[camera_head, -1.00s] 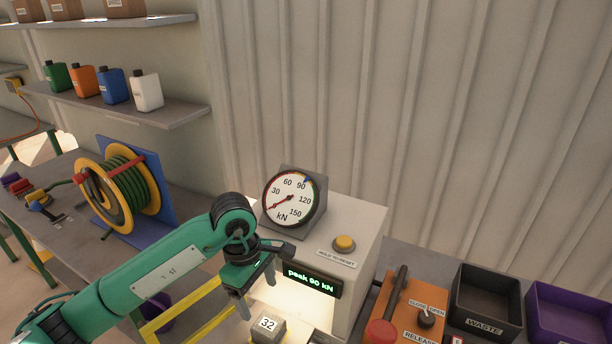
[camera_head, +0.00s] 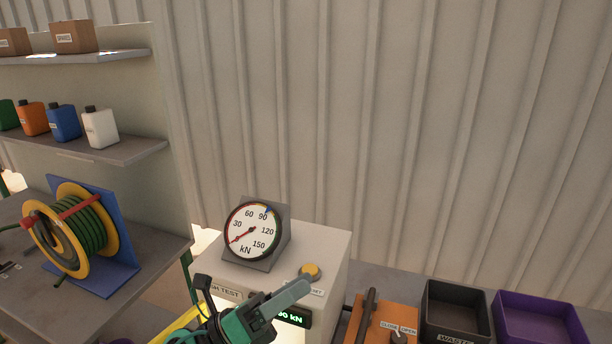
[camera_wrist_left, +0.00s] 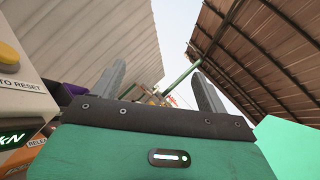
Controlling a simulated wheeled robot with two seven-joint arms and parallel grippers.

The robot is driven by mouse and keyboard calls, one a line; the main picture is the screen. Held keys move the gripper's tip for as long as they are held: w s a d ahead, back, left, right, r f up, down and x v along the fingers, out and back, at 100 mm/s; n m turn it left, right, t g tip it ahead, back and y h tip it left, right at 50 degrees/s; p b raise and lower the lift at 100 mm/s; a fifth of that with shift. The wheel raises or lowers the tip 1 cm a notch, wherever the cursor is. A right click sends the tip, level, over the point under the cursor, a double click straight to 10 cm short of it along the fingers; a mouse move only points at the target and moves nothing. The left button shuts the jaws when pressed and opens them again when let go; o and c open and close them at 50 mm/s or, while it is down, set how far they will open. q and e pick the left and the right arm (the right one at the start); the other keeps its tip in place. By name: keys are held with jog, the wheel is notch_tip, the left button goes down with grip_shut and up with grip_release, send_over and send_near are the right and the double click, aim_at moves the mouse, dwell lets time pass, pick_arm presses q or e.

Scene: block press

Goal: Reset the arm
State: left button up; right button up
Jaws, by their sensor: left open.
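My left gripper (camera_head: 250,300) is in front of the press (camera_head: 325,245) at the bottom of the head view, covering part of its label and display. In the left wrist view its two fingers (camera_wrist_left: 160,92) stand apart with nothing between them. The yellow reset button (camera_head: 309,271) is on top of the press, just beyond a fingertip; I cannot tell whether they touch. It also shows at the left edge of the left wrist view (camera_wrist_left: 8,54). The dial gauge (camera_head: 253,231) has its needle at the low end. The green display (camera_head: 291,317) is partly hidden. My right gripper is out of view.
An orange control panel (camera_head: 384,325) with a lever and a knob stands right of the press. A black waste bin (camera_head: 457,296) and a purple bin (camera_head: 540,308) stand farther right. A hose reel (camera_head: 78,232) is at left, below shelves with bottles.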

pick_arm(q)
jog(key=w+a+f+n+t+y, duration=0.2)
jog(key=a+n+t+y, duration=0.45)
jog(key=n, duration=0.45)
jog(key=w+a+f+n+t+y, duration=0.25)
jog(key=a+n+t+y, duration=0.25)
jog(key=n+t+y, duration=0.45)
jog(key=s+a+f+n+g+y, duration=0.2)
jog(key=a+f+n+g+y, duration=0.1)
jog(key=a+f+n+g, duration=0.25)
jog(key=s+a+f+n+g+y, duration=0.1)
jog(key=a+f+n+g+y, duration=0.25)
jog(key=f+n, duration=0.45)
jog(key=s+f+n+g, duration=0.3)
jog(key=s+f+g, duration=0.35)
jog(key=s, duration=0.35)
jog(key=s+f+n+g, duration=0.2)
jog(key=s+f+g, duration=0.3)
jog(key=s+f, duration=0.4)
notch_tip(320, 180, down, 30)
jog(key=s+g, duration=0.1)
jog(key=s, duration=0.1)
jog(key=s+a+f, duration=0.2)
jog(key=s+f, duration=0.7)
jog(key=f, duration=0.1)
jog(key=s+a+f+g, duration=0.1)
jog(key=s+a+f, duration=0.1)
jog(key=s+f, duration=0.8)
jog(key=shift+w+g+h, duration=0.1)
jog(key=shift+g+h, duration=0.15)
